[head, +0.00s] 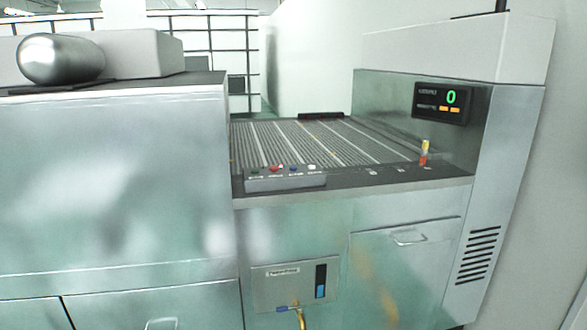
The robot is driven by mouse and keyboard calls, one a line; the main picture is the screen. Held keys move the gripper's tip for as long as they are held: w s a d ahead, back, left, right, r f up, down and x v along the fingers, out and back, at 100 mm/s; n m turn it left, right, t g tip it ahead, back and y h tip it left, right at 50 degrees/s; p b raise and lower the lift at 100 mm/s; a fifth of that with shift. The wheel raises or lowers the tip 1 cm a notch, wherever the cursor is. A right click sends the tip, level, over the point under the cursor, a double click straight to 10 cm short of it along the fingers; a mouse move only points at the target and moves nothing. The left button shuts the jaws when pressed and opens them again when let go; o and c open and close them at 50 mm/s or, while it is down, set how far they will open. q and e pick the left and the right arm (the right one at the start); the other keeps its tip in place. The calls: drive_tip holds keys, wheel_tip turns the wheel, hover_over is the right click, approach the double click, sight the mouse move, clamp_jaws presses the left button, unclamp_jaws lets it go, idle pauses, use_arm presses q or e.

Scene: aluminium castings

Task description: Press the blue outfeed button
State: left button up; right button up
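The blue button (293,169) is a small cap on a low grey control box (285,182) at the front edge of the machine's ribbed bed. It sits in a row between a red button (275,168) on its left and a white button (311,168) on its right. A darker, greenish button (254,170) is at the left end. The labels under the buttons are too small to read. Neither of my grippers is in view, and nothing touches the buttons.
The ribbed grey bed (270,143) lies behind the box. A steel cabinet (120,180) stands close on the left. A display (442,103) showing a green 0 and a small red-yellow piece (424,153) are on the right. A brass tap (301,318) projects below.

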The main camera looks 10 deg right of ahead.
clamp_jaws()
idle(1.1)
